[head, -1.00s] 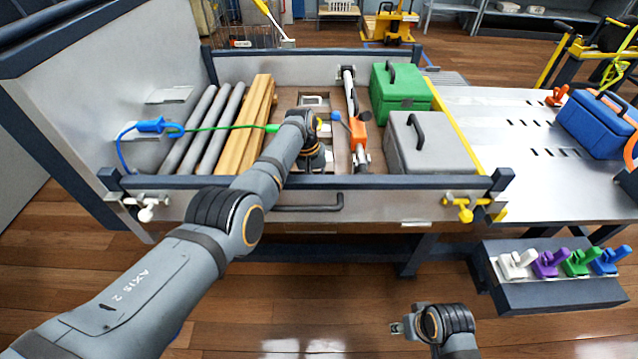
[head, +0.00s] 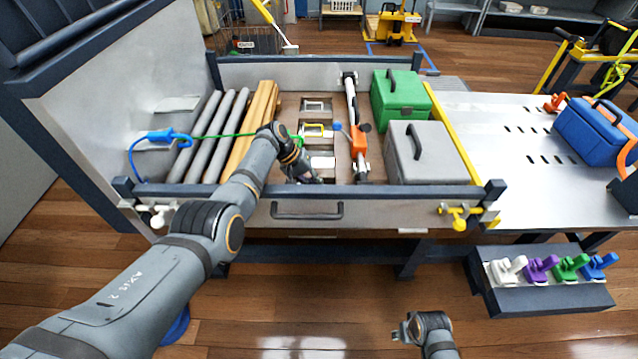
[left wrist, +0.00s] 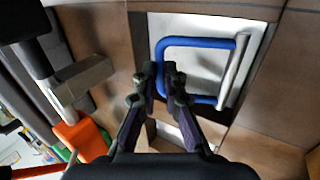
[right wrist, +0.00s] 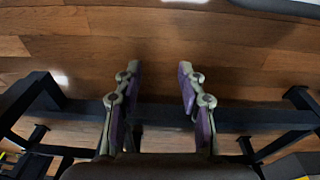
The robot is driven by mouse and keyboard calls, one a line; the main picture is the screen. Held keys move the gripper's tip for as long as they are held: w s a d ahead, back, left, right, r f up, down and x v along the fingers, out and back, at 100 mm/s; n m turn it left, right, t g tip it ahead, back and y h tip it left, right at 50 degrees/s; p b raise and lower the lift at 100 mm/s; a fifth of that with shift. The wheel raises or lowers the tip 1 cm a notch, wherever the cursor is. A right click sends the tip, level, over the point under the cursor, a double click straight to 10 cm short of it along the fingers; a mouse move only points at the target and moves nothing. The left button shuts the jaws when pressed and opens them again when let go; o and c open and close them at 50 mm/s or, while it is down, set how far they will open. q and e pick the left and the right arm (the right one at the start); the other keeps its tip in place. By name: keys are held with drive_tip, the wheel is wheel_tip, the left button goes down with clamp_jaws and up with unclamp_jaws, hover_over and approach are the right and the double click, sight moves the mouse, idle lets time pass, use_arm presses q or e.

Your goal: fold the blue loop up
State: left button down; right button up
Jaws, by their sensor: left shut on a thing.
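The blue loop (left wrist: 196,43) is a U-shaped bar in the left wrist view, joined to a silver rod (left wrist: 234,70) over a pale plate (left wrist: 265,28). My left gripper (left wrist: 161,72) is shut on the loop's left bar, across from the rod. How far the loop is tilted off the plate I cannot tell. In the head view my left gripper (head: 312,180) reaches down into the tray near its front wall, and the arm and gripper hide the blue loop. My right gripper (right wrist: 156,72) is open and empty above the floor.
A yellow loop (head: 315,126) lies farther back in the same column. An orange-clamped bar (head: 357,140), grey box (head: 425,150) and green box (head: 400,100) stand to the right. Wood planks (head: 254,125) and grey tubes (head: 215,130) lie left. The tray's front wall (head: 380,205) is close.

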use_arm(q)
drive_tip(key=shift+a+r+h, duration=0.2)
drive_tip(key=shift+a+h, duration=0.05)
drive_tip(key=shift+h, duration=0.05)
drive_tip(key=shift+a+r+h, duration=0.2)
drive_tip(key=shift+a+h, duration=0.1)
drive_tip(key=shift+h, duration=0.3)
drive_tip(key=shift+a+r+h+b, duration=0.35)
drive_tip(key=shift+h+b, duration=0.15)
drive_tip(key=shift+h, duration=0.2)
use_arm(e)
drive_tip(key=shift+w+a+r, duration=0.1)
drive_tip(key=shift+a+r, duration=0.15)
drive_tip(key=shift+r, duration=0.7)
drive_tip(key=shift+c, duration=0.3)
